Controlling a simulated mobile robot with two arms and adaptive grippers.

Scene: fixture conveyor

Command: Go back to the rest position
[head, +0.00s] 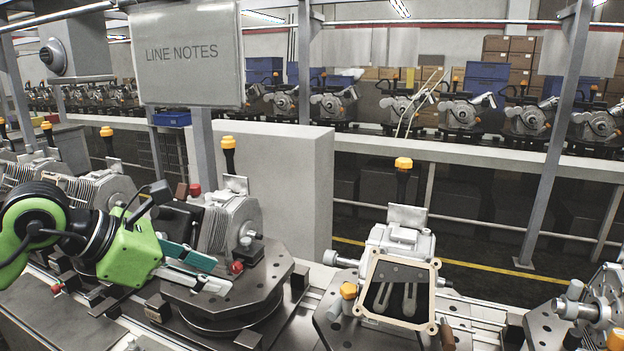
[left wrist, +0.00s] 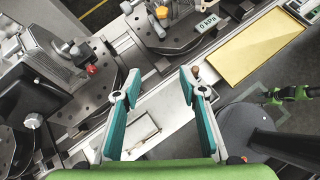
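My left gripper (head: 218,275) reaches in from the left in the head view, over the dark fixture plate (head: 262,285) that carries a finned grey housing (head: 230,222). Its two teal-and-grey fingers stand apart. In the left wrist view, the open left gripper (left wrist: 159,76) has nothing between its fingers; the conveyor rail shows beyond and below them. A small green part, apparently of my right arm, shows at the right edge of the left wrist view. Its fingers are too small to read, and the head view does not show it.
A second fixture holds a housing with an open gasketed face (head: 402,292), right of my left gripper. Another housing (head: 603,297) stands at the right edge. A "LINE NOTES" board (head: 190,52) hangs above.

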